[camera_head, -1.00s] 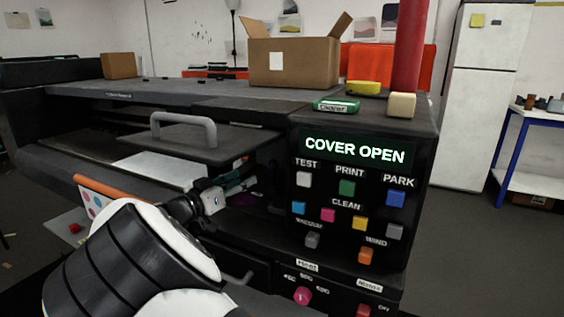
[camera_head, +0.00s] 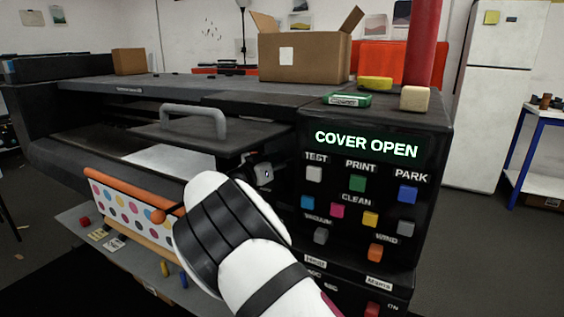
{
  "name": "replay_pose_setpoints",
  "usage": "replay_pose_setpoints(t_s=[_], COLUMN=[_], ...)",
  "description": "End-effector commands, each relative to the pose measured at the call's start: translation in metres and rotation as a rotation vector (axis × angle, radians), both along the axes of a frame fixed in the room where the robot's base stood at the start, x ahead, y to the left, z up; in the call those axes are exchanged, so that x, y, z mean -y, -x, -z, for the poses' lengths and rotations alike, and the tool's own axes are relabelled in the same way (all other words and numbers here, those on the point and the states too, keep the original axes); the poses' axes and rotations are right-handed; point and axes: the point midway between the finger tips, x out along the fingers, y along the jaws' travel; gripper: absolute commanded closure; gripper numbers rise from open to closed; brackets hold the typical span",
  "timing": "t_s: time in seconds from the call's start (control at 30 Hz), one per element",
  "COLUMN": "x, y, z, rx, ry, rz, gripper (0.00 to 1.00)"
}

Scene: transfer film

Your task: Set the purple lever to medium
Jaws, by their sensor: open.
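The purple lever cannot be made out; my arm covers part of the printer's lower front panel. The black printer (camera_head: 228,89) has a control panel with a lit "COVER OPEN" display (camera_head: 366,144). A small label (camera_head: 315,261) and parts of setting words show below the buttons, just right of my arm. My white and black arm crosses the lower middle of the view. My gripper (camera_head: 262,173) shows only in part beyond the arm, near the printer's front opening left of the button panel. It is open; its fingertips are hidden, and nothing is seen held.
A grey handle (camera_head: 194,112) stands on the cover above the opening. A dotted board with an orange rod (camera_head: 132,183) is at left, above a low shelf with small blocks. A green case (camera_head: 350,99), yellow object and beige block sit on the printer top.

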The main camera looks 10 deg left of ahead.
Motion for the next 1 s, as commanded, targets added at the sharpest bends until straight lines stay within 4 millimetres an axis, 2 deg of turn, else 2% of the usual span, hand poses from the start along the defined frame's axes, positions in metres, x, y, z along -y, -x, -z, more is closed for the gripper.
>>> replay_pose_setpoints(t_s=[0.27, 0.47, 1.0], x=[0.0007, 0.0007, 0.0011], y=[-0.0010, -0.0009, -0.0010], z=[0.0000, 0.0000, 0.0018], rx=[-0.001, 0.000, 0.020], ry=[0.001, 0.000, -0.055], rz=[0.000, 0.000, 0.000], gripper=[0.54, 1.00, 1.00])
